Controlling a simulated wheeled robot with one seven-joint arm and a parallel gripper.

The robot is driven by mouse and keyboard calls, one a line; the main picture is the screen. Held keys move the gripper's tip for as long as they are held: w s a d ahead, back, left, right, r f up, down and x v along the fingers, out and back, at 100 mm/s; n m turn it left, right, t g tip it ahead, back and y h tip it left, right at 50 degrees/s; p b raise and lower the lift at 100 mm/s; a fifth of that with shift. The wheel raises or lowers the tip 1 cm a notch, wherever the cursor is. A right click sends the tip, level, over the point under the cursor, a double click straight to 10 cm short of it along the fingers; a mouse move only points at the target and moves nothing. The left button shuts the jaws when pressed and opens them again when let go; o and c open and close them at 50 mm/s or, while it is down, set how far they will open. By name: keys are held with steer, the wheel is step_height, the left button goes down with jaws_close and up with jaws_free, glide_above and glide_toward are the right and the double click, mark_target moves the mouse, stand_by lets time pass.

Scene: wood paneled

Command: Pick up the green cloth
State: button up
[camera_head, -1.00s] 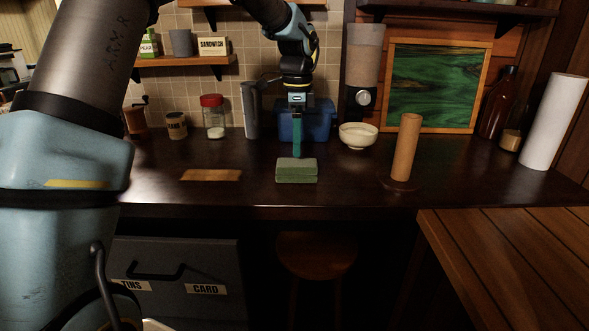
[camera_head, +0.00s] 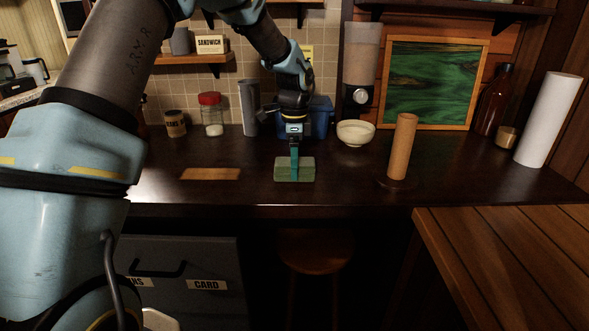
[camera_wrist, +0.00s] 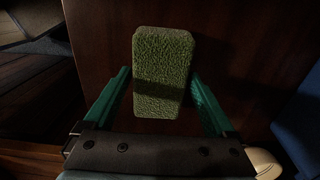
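The green cloth (camera_head: 306,170) is a folded, block-shaped pad lying flat on the dark counter near its front edge. It also shows in the wrist view (camera_wrist: 163,60), with a rough, towel-like surface. My gripper (camera_head: 295,177) points down at the cloth, its teal fingers overlapping it in the head view. In the wrist view the two fingers (camera_wrist: 160,74) are spread apart, one along each side of the cloth's near end. A narrow gap shows on the left; the right finger looks very near the cloth. I cannot tell if it touches.
A cardboard tube (camera_head: 403,147) stands on a holder to the right. A white bowl (camera_head: 355,134), a blue container (camera_head: 320,118) and a red-lidded jar (camera_head: 212,117) stand behind. A flat wooden piece (camera_head: 210,174) lies to the left. The counter (camera_head: 345,185) around the cloth is bare.

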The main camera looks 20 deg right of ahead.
steer(key=c, duration=1)
step_height(320, 180, up, 10)
steer(key=shift+r+b, duration=0.1)
steer(key=shift+b, duration=1.15)
